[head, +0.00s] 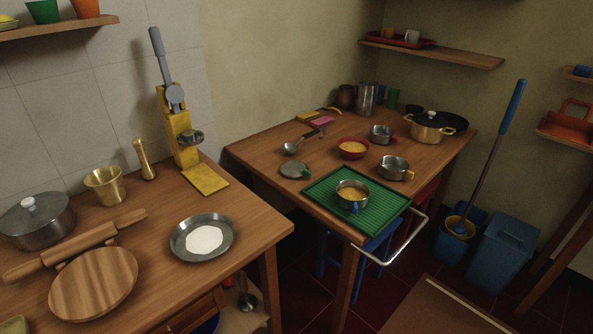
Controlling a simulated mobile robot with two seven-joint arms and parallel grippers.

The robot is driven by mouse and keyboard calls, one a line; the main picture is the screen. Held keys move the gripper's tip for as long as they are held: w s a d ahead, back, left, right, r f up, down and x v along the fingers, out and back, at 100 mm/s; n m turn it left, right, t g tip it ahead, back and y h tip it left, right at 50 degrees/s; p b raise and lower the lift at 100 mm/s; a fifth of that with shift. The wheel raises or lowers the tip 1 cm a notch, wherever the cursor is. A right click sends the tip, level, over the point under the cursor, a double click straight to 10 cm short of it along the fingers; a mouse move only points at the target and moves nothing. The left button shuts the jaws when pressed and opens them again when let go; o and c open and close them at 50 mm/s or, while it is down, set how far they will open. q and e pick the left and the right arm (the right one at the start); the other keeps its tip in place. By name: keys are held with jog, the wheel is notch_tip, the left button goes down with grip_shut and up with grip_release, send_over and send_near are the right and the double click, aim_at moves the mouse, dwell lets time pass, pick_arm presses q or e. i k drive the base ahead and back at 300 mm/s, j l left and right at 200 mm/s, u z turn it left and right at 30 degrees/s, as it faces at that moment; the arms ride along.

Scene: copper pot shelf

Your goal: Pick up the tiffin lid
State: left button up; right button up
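The likely tiffin lid is a flat, round grey disc (293,171) with a green part at its right edge. It lies flat on the right wooden table, just left of the green tray (318,203) and apart from it. A small metal bowl (352,204) of yellow food stands on the tray. Two more small metal pots, one at the back (380,139) and one nearer (392,174), stand to the right of the lid. Neither of my grippers is in view.
A ladle (291,149) lies behind the lid, and a red bowl (353,155) stands to its right. A brass pot (430,134) and dark pan are farther back. The left table holds a yellow press (184,155), a flour plate (175,240) and a rolling pin (110,232).

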aim_at(294, 169)
jog(key=u, duration=0.55)
jog(key=l+u, duration=0.85)
jog(key=k+l+u, duration=0.15)
jog(key=l, duration=0.2)
jog(key=k+l+u, duration=0.15)
jog(key=l, duration=0.2)
jog(key=k+l, duration=0.1)
jog(key=l, duration=0.6)
jog(key=k+u, duration=0.05)
